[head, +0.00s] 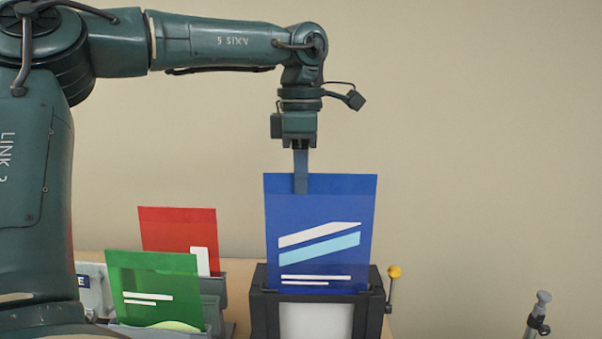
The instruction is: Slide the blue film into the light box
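The blue film (320,215) is upright with white and pale blue stripes on it. My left gripper (300,184) points down and is shut on the film's top edge, left of its middle. The light box (262,315) is a dark frame with a pale lit panel, directly below the film. The film's lower edge is at the top of the box and overlaps it in the picture. I cannot tell how far it sits inside the slot. My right gripper is not in view.
A red film (178,232) and a green film (150,275) stand in grey holders (212,290) left of the box. A lever with a yellow knob (394,271) is at the box's right side. A metal fitting (538,315) stands at lower right.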

